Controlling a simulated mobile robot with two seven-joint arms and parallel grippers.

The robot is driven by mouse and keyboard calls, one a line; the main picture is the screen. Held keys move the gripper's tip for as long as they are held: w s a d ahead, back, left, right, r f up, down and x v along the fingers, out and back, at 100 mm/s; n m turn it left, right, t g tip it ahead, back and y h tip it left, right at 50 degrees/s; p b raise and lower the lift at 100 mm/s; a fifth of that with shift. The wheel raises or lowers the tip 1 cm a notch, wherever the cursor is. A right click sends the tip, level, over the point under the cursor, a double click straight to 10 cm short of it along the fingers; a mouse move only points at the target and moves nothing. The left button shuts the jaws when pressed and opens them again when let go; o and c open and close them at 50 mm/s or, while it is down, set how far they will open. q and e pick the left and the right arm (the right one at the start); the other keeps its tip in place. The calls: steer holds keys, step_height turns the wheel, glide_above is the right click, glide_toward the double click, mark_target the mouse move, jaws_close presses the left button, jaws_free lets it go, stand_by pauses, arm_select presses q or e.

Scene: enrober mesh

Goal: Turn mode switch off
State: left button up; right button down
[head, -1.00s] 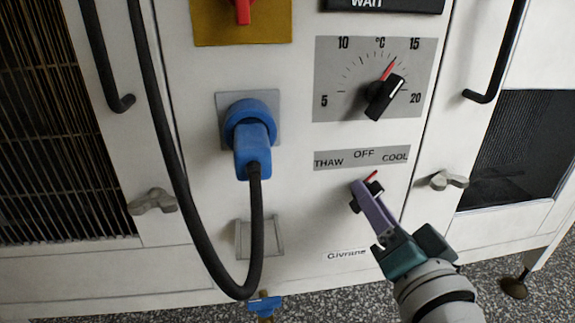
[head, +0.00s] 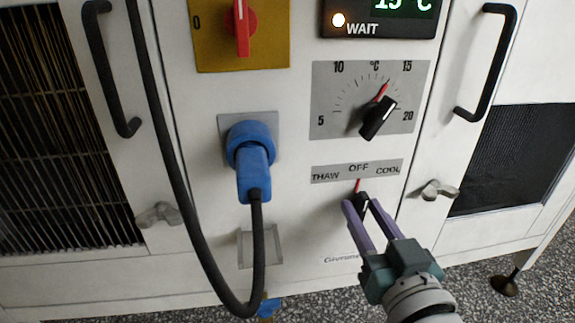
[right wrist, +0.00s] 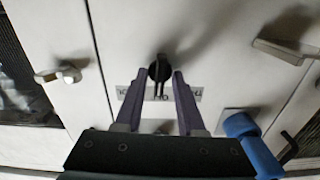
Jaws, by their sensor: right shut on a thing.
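The mode switch (head: 361,199) is a small black knob below a grey label (head: 329,174) reading THAW, OFF and COOL. Its red pointer stands nearly upright, towards OFF. My right gripper (head: 359,205) comes from the lower right, its purple fingers on either side of the knob, shut on it. In the right wrist view the knob (right wrist: 159,68) shows between the fingertips (right wrist: 158,80), with the label partly hidden behind them. My left gripper is not in view.
Above are a temperature dial (head: 378,118), a display (head: 381,20) lit with WAIT, and a red rotary switch (head: 241,25) on yellow. A blue plug (head: 252,160) with a hanging black cable (head: 253,255) is to the left. Door handles (head: 489,62) stick out at both sides.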

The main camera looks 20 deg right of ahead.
steer(key=shift+n, duration=0.5)
steer(key=c, duration=0.9)
jaws_free()
steer(key=shift+s+a, duration=0.1)
steer(key=shift+s, duration=0.15)
steer(key=p+v, duration=0.3)
steer(key=v, duration=0.6)
steer(key=shift+s+a, duration=0.1)
steer(key=shift+s, duration=0.1)
